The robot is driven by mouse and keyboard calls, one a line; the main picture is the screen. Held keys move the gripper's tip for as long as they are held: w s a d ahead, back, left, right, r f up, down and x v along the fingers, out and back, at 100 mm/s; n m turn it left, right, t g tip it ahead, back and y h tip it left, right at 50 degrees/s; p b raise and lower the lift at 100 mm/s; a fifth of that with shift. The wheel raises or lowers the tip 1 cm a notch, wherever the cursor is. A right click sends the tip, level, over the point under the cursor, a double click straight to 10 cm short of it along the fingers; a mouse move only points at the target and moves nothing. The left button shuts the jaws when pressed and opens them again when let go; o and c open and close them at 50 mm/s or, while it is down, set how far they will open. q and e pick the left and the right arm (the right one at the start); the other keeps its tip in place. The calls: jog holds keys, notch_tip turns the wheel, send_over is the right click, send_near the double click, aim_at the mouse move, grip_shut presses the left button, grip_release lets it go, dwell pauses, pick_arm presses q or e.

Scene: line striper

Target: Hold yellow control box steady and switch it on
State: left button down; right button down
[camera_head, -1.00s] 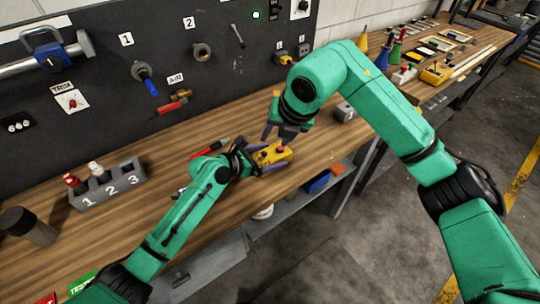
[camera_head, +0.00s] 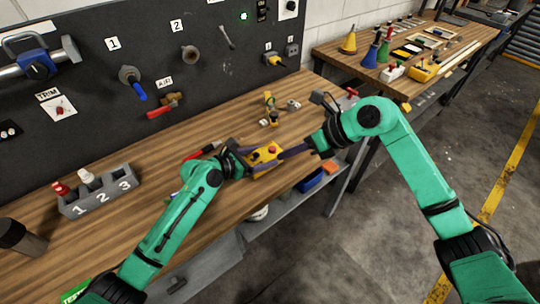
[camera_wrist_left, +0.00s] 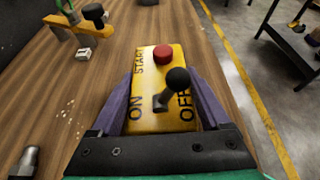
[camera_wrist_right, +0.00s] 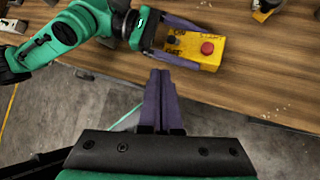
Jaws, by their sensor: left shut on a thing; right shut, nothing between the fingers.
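The yellow control box (camera_head: 267,153) sits at the workbench's front edge. My left gripper (camera_head: 258,160) is shut on it, one finger along each side. In the left wrist view the box (camera_wrist_left: 150,65) shows a red button (camera_wrist_left: 163,53) by START and a black-knobbed lever (camera_wrist_left: 177,82) between ON and OFF. The lever leans right, towards OFF. My right gripper (camera_head: 286,153) is shut and empty, with its tips close to the box's right side. In the right wrist view its fingers (camera_wrist_right: 158,90) are together, below the box (camera_wrist_right: 208,48); contact cannot be told.
A grey numbered holder (camera_head: 98,193) with bottles stands left on the workbench (camera_head: 190,140). A dark tool panel (camera_head: 150,60) rises at the back. Open floor lies right of the front edge.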

aim_at(255, 157)
jog(key=d+f+n+t+y, duration=0.1)
jog(key=d+n, duration=0.5)
jog(key=d, duration=0.1)
jog(key=shift+s+t+y, duration=0.3)
jog(key=shift+s+t, duration=0.05)
jog(key=shift+t, duration=0.05)
jog(key=shift+f, duration=0.1)
jog(key=x, duration=1)
jog(key=shift+a, duration=0.1)
jog(key=a, duration=0.1)
jog(key=w+a, duration=0.1)
jog(key=a, duration=0.1)
jog(key=shift+w+a+r, duration=0.2)
jog(key=shift+a+r, duration=0.1)
jog(key=shift+r, duration=0.1)
